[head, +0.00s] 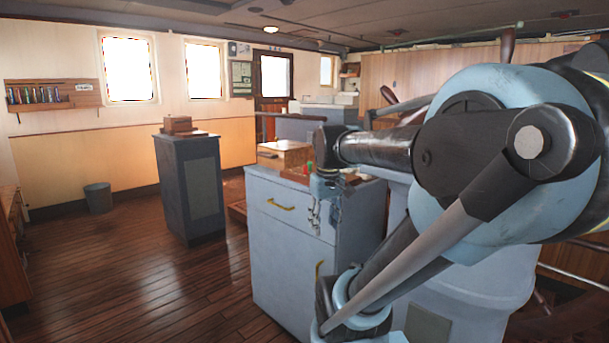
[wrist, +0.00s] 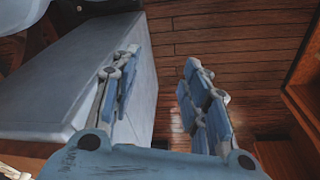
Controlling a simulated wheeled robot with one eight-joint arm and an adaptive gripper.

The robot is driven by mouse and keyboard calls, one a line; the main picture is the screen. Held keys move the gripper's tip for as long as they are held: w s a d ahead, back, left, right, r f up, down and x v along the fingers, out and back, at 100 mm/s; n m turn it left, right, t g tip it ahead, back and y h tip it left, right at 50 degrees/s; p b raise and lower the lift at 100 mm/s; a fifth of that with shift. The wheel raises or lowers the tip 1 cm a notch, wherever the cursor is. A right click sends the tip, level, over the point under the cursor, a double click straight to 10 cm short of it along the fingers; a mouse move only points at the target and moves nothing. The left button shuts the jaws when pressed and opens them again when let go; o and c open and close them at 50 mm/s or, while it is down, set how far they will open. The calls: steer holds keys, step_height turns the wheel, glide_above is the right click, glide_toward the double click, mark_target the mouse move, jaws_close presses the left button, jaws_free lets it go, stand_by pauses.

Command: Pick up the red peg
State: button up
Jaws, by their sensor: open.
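A small red thing (head: 309,166), which may be the red peg, shows on top of the grey cabinet (head: 285,240) in the head view. It is tiny and partly hidden by my arm, so its shape is unclear. A small green thing (head: 306,172) shows close by it. My gripper (head: 321,214) hangs pointing down in front of the cabinet's upper front, as seen in the head view. In the wrist view my gripper (wrist: 158,85) is open and empty, its fingers apart over wooden floor beside a grey cabinet side. No peg shows in the wrist view.
A light wooden box (head: 287,152) stands on the cabinet top. A dark pedestal (head: 190,190) with a wooden box (head: 178,124) stands to the left, and a grey bin (head: 98,197) is near the wall. The wooden floor (head: 130,270) at the left is clear.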

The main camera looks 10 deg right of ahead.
steer(key=w+r+n, duration=0.4)
steer(key=w+r, duration=1.1)
steer(key=w, duration=0.1)
step_height(320, 180, up, 10)
steer(key=n+g, duration=0.1)
steer(key=n, duration=0.5)
glide_above(306, 172)
steer(key=f, duration=1.2)
steer(key=shift+w+d, duration=0.15)
steer(key=shift+w, duration=0.2)
steer(key=shift+w+a+f, duration=0.1)
steer(key=shift+w+f, duration=0.05)
steer(key=shift+f, duration=1.2)
steer(key=shift+w+a+f, duration=0.1)
steer(key=shift+f, duration=1.25)
steer(key=c, duration=0.9)
